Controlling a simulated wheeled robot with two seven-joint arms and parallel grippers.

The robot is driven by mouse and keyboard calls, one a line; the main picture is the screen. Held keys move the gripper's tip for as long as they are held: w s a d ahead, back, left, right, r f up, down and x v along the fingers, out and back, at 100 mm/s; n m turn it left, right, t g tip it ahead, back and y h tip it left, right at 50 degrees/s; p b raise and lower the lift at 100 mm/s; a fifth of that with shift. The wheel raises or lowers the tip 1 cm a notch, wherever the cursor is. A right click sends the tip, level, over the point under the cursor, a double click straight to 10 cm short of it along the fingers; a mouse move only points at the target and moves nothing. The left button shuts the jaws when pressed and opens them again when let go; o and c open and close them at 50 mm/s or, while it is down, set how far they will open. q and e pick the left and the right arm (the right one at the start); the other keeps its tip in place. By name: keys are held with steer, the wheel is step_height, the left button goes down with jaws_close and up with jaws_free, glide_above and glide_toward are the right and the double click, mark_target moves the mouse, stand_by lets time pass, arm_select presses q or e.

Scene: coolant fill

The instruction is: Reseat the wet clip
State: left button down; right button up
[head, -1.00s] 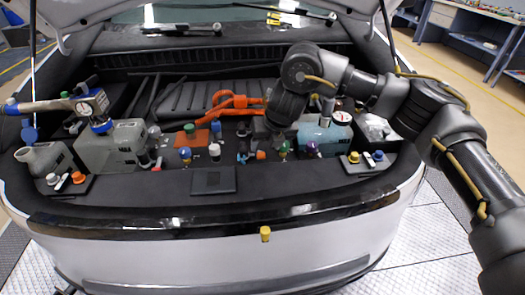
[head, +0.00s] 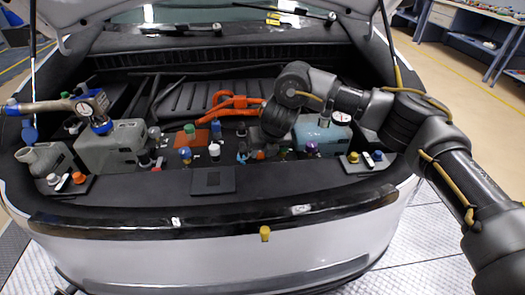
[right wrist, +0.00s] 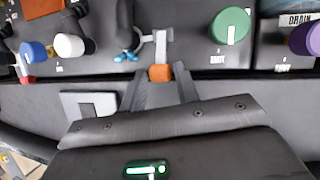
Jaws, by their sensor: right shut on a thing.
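An orange clip (right wrist: 160,73) sits between my right gripper's fingertips (right wrist: 160,82) in the right wrist view. The fingers converge on it from below and are shut on it. A pale grey strip (right wrist: 162,48) rises just beyond the clip, beside a blue hose fitting (right wrist: 127,55). I cannot tell whether the clip is seated. In the head view my right gripper (head: 262,148) reaches down into the front of the engine bay, and its body largely hides the fingertips. My left gripper is not in view.
A green cap (right wrist: 230,25) and a purple cap (right wrist: 306,38) stand right of the clip; white (right wrist: 70,45) and blue (right wrist: 33,52) caps stand left. In the head view a grey tank (head: 110,150) with a gauge tool (head: 95,108) stands left. Orange cables (head: 235,100) lie behind.

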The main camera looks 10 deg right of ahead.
steer(key=shift+s+f+b, duration=0.1)
steer(key=shift+f+b, duration=0.2)
steer(key=shift+b, duration=0.1)
steer(key=shift+c, duration=0.2)
steer(key=shift+s+f+t+b, duration=0.1)
steer(key=shift+f+t+b, duration=0.05)
steer(key=shift+t+b, duration=0.3)
steer(key=shift+s, duration=0.1)
steer(key=shift+t, duration=0.25)
steer(key=o, duration=1)
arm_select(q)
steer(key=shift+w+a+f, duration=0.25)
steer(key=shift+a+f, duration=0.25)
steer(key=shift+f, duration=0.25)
arm_select(e)
steer(key=shift+r, duration=0.25)
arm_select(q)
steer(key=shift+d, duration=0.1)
arm_select(e)
steer(key=v, duration=1)
steer(key=shift+s+r, duration=0.15)
steer(key=shift+s, duration=0.05)
